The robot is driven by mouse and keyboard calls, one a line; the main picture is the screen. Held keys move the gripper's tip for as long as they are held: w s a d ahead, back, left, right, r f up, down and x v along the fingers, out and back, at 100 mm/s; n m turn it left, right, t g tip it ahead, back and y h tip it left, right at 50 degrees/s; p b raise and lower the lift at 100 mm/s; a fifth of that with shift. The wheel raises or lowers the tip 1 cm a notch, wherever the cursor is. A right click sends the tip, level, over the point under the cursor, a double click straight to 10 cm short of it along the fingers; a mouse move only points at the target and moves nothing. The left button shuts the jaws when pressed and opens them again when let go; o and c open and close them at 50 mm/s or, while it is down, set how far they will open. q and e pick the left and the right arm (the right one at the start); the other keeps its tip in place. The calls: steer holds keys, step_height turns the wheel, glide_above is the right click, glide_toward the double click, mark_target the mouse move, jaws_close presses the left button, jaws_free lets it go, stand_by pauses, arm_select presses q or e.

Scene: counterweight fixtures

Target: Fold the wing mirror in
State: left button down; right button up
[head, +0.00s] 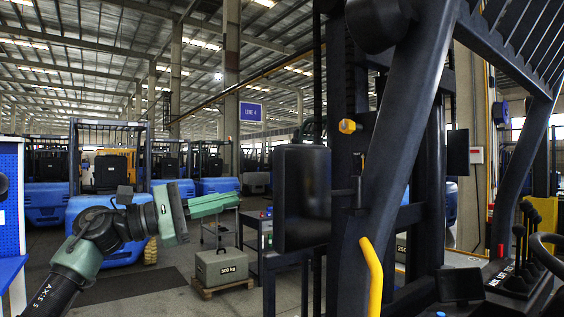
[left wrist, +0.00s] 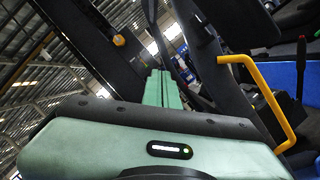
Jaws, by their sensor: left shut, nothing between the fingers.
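The wing mirror (head: 302,198) is a dark, upright, rounded rectangle in the middle of the head view. It stands out to the left of the forklift's black pillar, joined to it by a short bracket (head: 356,190). My left gripper (head: 238,198) is green, shut and empty, and points right toward the mirror. Its fingertips are to the left of the mirror's left edge and look apart from it. The left wrist view shows the shut fingers (left wrist: 162,88) close up; I cannot tell the mirror for sure there. My right gripper is not in view.
A yellow grab handle (head: 372,276) is on the pillar below the mirror, also in the left wrist view (left wrist: 268,92). An orange lamp (head: 348,126) is above the mirror. A grey 500 kg weight (head: 222,268) sits on a pallet behind. Control levers (head: 525,245) are at right.

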mark_target(281, 157)
arm_select(q)
steer(key=s+r+m+y, duration=0.2)
steer(key=s+r+m, duration=0.5)
steer(key=s+r, duration=0.1)
steer(key=shift+r+m+g, duration=0.25)
steer(key=shift+m+g, duration=0.05)
steer(key=shift+g, duration=0.1)
steer(key=shift+w+a, duration=0.1)
steer(key=d+p, duration=0.2)
steer(key=d, duration=0.3)
steer(key=d+p, duration=0.2)
steer(key=d, duration=0.4)
steer(key=shift+w+d+p, duration=0.2)
steer(key=shift+d+p, duration=0.1)
